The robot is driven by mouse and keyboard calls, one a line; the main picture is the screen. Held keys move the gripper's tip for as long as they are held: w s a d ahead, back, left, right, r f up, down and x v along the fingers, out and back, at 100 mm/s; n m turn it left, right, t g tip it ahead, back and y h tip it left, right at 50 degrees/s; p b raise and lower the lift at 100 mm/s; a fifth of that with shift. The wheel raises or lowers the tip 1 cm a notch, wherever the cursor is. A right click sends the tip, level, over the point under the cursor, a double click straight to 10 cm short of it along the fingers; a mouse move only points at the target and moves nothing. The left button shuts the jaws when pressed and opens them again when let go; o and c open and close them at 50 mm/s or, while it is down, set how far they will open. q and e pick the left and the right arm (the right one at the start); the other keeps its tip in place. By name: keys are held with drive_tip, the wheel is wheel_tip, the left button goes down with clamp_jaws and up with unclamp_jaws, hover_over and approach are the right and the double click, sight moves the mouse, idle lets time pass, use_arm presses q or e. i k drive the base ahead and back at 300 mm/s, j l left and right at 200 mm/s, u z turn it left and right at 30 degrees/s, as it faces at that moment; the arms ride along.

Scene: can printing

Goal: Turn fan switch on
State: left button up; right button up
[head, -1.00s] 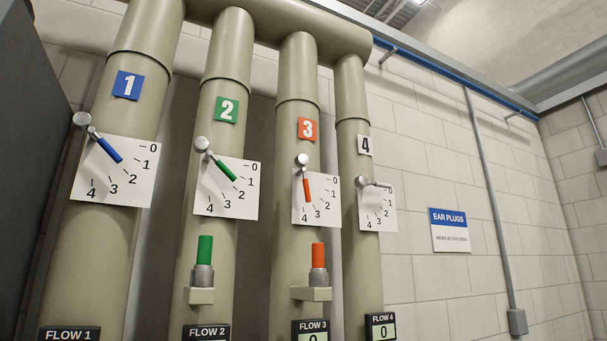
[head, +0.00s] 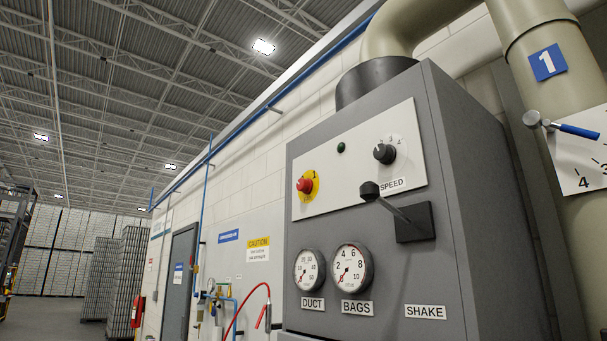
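A grey machine cabinet (head: 465,200) fills the right half of the head view. Its white control panel (head: 345,195) carries a red knob on a yellow plate (head: 306,185), a small dark green lamp (head: 341,147) and a black dial (head: 385,153) above a SPEED label. A lever with a black ball end (head: 370,191) sticks out from a dark plate (head: 414,222) below the panel. No label reading "fan" is legible. Neither gripper is in view.
Two round gauges, DUCT (head: 309,270) and BAGS (head: 352,268), sit low on the cabinet. Pipe 1 (head: 535,30) with its blue-handled valve stands at the right. A red hose (head: 245,312), a door (head: 180,280) and stacked pallets (head: 130,270) are to the left, with open floor beyond.

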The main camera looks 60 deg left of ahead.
sight(305, 185)
drive_tip(key=u, duration=1.7)
drive_tip(key=i+j, duration=0.15)
drive_tip(key=j, duration=0.35)
drive_tip(key=i+j+z, duration=0.1)
drive_tip(key=j, duration=0.35)
drive_tip(key=i+j, duration=0.15)
drive_tip(key=j, duration=0.35)
drive_tip(key=i+j+z, duration=0.1)
drive_tip(key=j, duration=0.4)
drive_tip(key=i+j, duration=0.15)
drive_tip(key=j, duration=0.35)
